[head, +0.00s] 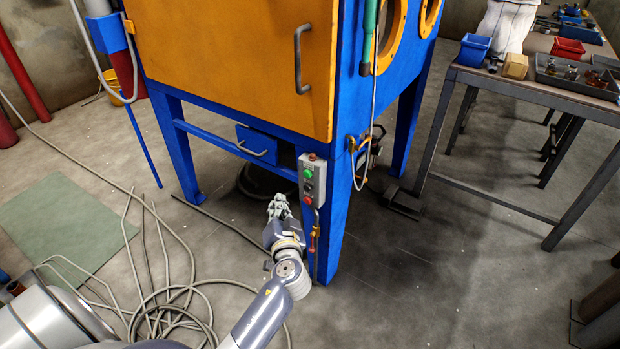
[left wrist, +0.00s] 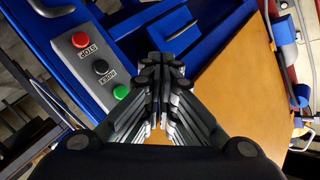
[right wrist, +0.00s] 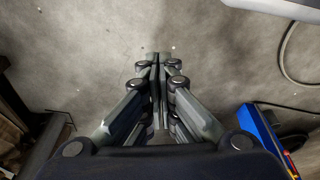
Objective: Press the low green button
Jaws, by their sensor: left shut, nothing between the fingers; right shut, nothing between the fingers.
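A grey control box (head: 318,183) is mounted low on the blue front leg of the cabinet. In the head view its green button (head: 308,174) is on top, a black one in the middle and a red one at the bottom. In the left wrist view the box shows upside down, with the green button (left wrist: 120,92) nearest the fingers and the red one (left wrist: 80,39) farthest. My left gripper (head: 279,201) is shut and empty, left of the box and lower in the head view, apart from the button. My right gripper (right wrist: 157,62) is shut and empty over bare floor.
The blue cabinet has a large orange door (head: 240,60) above the box. A red-handled item (head: 313,238) hangs below the box. Cables (head: 165,300) lie coiled on the floor at left. A metal workbench (head: 530,92) stands at right.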

